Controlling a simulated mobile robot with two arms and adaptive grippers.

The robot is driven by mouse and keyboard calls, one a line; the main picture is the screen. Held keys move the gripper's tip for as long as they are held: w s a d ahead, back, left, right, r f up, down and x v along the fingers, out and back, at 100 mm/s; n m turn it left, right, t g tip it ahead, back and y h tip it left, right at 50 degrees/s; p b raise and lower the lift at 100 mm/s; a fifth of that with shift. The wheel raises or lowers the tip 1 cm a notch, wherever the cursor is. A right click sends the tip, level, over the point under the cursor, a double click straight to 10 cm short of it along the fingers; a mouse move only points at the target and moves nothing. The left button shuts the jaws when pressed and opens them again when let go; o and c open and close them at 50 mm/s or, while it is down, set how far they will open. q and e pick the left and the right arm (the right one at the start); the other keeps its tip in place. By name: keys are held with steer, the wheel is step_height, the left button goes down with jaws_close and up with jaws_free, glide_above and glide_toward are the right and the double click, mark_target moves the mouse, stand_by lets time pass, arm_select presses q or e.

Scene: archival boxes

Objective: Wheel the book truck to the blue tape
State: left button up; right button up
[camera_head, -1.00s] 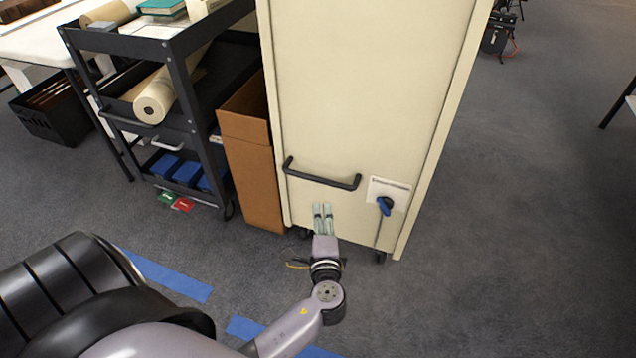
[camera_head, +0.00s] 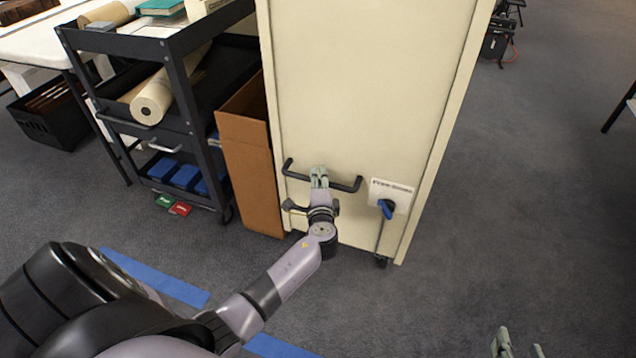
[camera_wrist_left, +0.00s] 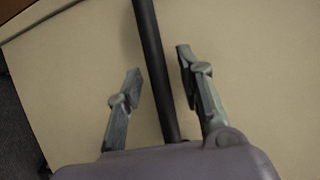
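The book truck (camera_head: 365,90) is a tall cream cabinet on casters, upright in the middle of the head view. Its black bar handle (camera_head: 345,186) runs across the lower front; it also shows in the left wrist view (camera_wrist_left: 150,45). My left gripper (camera_head: 319,170) is at this handle. In the wrist view its fingers (camera_wrist_left: 159,62) are apart, with the bar passing between them. My right gripper (camera_head: 519,343) is partly in view at the bottom right, fingers apart and empty. Blue tape (camera_head: 160,280) lies on the carpet in front; a second strip (camera_head: 275,347) is partly hidden by my arm.
A blue lever (camera_head: 387,209) sits on a white plate right of the handle. A cardboard box (camera_head: 250,175) and a black shelf cart (camera_head: 195,120) stand close on the truck's left. Red and green items (camera_head: 172,204) lie by the cart. Carpet to the right is open.

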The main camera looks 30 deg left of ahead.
arm_select(q)
steer(key=shift+c, duration=0.5)
jaws_close()
stand_by(0.5)
